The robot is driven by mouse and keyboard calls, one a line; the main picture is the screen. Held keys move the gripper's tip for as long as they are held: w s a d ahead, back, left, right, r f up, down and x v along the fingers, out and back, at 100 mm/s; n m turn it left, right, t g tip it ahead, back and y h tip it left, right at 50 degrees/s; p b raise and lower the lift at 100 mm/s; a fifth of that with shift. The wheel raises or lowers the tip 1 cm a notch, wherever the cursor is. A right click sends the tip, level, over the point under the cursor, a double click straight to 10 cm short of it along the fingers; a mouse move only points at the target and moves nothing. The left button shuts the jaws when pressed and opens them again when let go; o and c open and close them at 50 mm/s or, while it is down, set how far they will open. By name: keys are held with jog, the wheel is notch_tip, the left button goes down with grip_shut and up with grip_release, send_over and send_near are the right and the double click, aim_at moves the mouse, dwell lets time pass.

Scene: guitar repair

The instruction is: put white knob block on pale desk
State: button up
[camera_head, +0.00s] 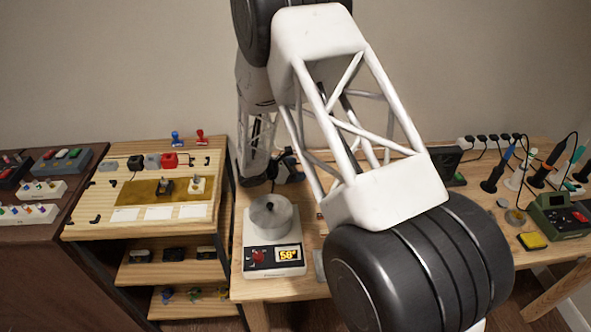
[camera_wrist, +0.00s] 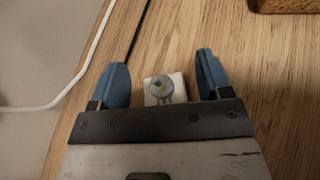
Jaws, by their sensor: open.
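In the wrist view, a white block with a round grey knob on top (camera_wrist: 178,86) sits on a pale wood surface (camera_wrist: 185,35), close to its left edge. My gripper (camera_wrist: 160,64) is open, with one blue finger on each side of the block. A gap shows between the block and each finger. In the head view my arm covers much of the middle and right, and my gripper and this block cannot be made out. Several pale wood surfaces show there, including the left worktop (camera_head: 90,229) and the middle table (camera_head: 237,288).
A white scale with a metal pot (camera_head: 272,226) stands on the middle table. A brass mat (camera_head: 135,190) on the left worktop bears small parts. Soldering tools and a green station (camera_head: 560,218) stand at right. A white cable (camera_wrist: 85,62) and a brown wooden object (camera_wrist: 285,5) are near my gripper.

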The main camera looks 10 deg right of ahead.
jog(key=shift+r, duration=0.1)
jog(key=shift+v, duration=0.85)
jog(key=v, duration=0.3)
jog(key=shift+a+r, duration=0.15)
jog(key=shift+a, duration=0.05)
notch_tip(320, 180, up, 7)
jog(key=shift+d, duration=0.1)
